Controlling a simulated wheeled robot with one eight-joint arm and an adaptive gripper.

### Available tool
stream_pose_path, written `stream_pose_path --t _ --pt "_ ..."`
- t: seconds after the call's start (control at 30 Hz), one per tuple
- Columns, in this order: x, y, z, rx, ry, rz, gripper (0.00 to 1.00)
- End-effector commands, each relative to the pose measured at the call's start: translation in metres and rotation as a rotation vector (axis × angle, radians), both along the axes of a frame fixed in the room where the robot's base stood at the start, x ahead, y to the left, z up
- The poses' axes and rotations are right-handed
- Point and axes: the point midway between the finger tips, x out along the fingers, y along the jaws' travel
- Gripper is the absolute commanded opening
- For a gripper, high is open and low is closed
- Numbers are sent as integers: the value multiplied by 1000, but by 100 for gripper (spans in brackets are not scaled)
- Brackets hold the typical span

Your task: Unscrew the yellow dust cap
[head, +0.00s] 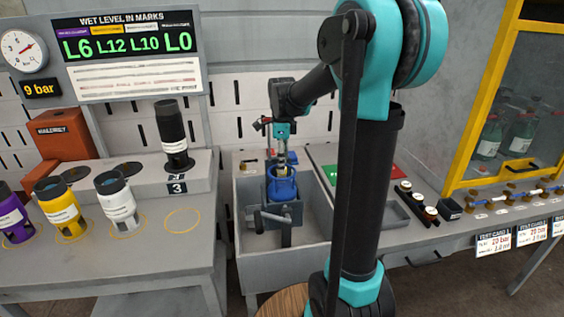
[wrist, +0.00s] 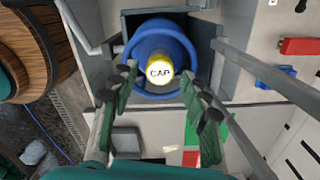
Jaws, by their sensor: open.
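The yellow dust cap (wrist: 159,71), marked "CAP", sits on top of a blue cylinder (wrist: 150,42) with a ring collar, seen from above in the wrist view. In the head view the blue cylinder (head: 282,184) stands upright in a grey clamp (head: 270,216) inside a grey basin. My gripper (wrist: 163,88) is open, with one finger on each side of the cap in the wrist view. Whether the fingers touch the cap cannot be told. In the head view my gripper (head: 282,160) is right above the cylinder and mostly hides the cap.
The grey basin (head: 238,262) has raised walls around the clamp. At left stand a purple (head: 11,214), a yellow (head: 60,208), a white (head: 117,203) and a black container (head: 172,136). A yellow-framed cabinet (head: 485,95) and a row of valves (head: 515,193) are at right.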

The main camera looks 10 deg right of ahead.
Motion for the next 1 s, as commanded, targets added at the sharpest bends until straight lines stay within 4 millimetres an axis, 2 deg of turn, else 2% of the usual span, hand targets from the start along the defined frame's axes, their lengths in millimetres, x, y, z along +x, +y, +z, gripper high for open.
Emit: stream_pose_path --t 0.37,0.8,1.0 --pt "0 0 -1 0 0 0 46" --pt "0 0 -24 0 0 1 46" --pt "0 0 -25 0 0 1 46"
